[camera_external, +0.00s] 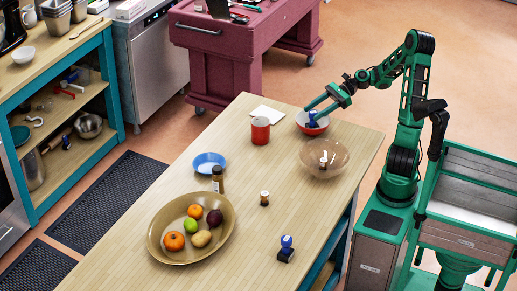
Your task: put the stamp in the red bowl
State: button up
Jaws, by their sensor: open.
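The red bowl (301,123), red outside and pale inside, stands near the far right end of the wooden table. A small blue object (312,119), shaped like a stamp handle, is in the bowl; its lower part is hard to make out. My gripper (314,110) is open over the bowl, with its fingertips close around the top of this blue object. Whether they touch it is too small to tell. A stamp with a blue handle and dark base (286,249) stands upright at the table's near right edge, far from my gripper.
A blue bowl (209,161), bottles and a fruit bowl (157,241) stand further left.

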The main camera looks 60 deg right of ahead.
jog(key=v, duration=1)
jog(key=shift+s+d, duration=0.25)
jog(key=shift+d, duration=0.05)
jog(key=shift+r, duration=0.1)
